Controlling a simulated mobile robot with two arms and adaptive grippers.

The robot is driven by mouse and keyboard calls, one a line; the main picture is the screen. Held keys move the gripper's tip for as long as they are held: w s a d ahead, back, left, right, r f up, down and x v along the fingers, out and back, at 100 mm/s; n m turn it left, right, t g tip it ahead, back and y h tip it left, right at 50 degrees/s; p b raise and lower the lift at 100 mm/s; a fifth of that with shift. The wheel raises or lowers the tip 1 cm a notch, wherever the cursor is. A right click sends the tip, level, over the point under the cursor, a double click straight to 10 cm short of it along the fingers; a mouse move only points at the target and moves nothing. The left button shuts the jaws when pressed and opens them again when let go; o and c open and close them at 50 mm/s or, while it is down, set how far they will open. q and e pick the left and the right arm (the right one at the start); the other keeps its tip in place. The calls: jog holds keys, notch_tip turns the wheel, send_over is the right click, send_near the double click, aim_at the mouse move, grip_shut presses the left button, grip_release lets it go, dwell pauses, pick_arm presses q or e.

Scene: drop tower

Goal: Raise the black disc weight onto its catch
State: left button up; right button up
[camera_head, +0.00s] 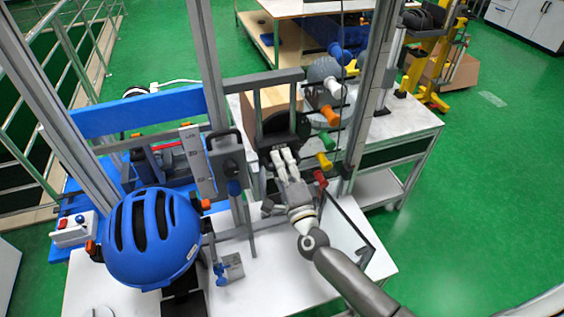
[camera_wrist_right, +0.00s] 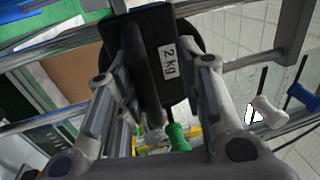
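In the wrist view the fingers of the right gripper (camera_wrist_right: 168,62) are apart, on either side of the handle, with a gap to the right finger. I cannot make out the catch for certain.
A blue helmet (camera_head: 150,238) is at the front left. Green (camera_head: 325,161), orange (camera_head: 330,115) and red (camera_head: 320,178) knobs stand just right of the weight. A grey box with a handle (camera_head: 228,165) is to its left. Metal posts flank the tower.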

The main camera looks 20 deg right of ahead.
jog(key=s+f, duration=0.2)
jog(key=s, duration=0.9)
jog(key=shift+s+d, duration=0.2)
jog(key=shift+s, duration=0.05)
jog(key=shift+f, duration=0.1)
